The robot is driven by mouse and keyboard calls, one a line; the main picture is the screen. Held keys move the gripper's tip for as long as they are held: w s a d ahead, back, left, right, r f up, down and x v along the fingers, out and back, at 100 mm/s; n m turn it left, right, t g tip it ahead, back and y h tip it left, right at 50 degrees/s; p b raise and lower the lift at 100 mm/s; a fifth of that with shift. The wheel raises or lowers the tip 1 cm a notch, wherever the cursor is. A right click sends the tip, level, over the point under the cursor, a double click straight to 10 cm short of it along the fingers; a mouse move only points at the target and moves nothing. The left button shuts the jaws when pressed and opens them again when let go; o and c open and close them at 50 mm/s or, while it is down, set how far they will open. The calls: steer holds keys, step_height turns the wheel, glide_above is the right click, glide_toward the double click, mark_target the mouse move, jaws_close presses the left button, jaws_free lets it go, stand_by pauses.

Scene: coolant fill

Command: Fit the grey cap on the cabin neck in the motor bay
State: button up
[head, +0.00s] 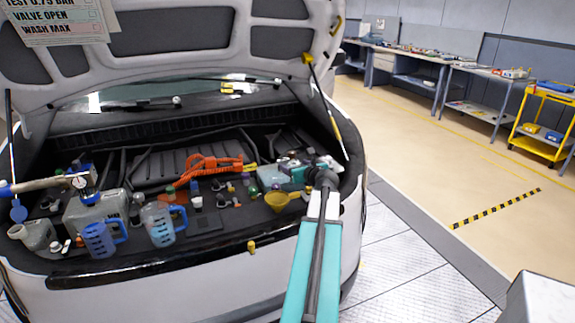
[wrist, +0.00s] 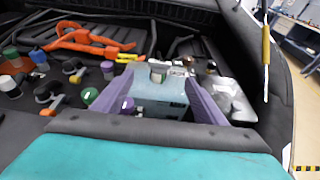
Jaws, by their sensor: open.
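My gripper (wrist: 159,77) is open in the wrist view, its two purple fingers spread over a teal-grey tank (wrist: 158,100). A short grey round piece (wrist: 158,70) stands at the tank's top, between the fingers. It could be the grey cap or a neck; I cannot tell which. I see nothing held between the fingers. In the head view the tank (head: 285,178) is at the right of the motor bay, partly hidden by my arm's end. The cabin neck cannot be told apart for certain.
Left of the fingers are a green cap (wrist: 90,96) and several dark caps and necks, one (wrist: 45,92) with orange. An orange cable (head: 205,165) crosses the bay. The raised hood (head: 180,50) is overhead.

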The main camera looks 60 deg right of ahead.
mark_target(283, 160)
steer(key=shift+w+d, duration=0.1)
stand_by(0.3)
steer(key=shift+p+x, duration=1.05)
steer(key=shift+x, duration=5.65)
steer(key=c, duration=1)
steer(key=shift+o, duration=1.1)
steer(key=shift+c, duration=1.2)
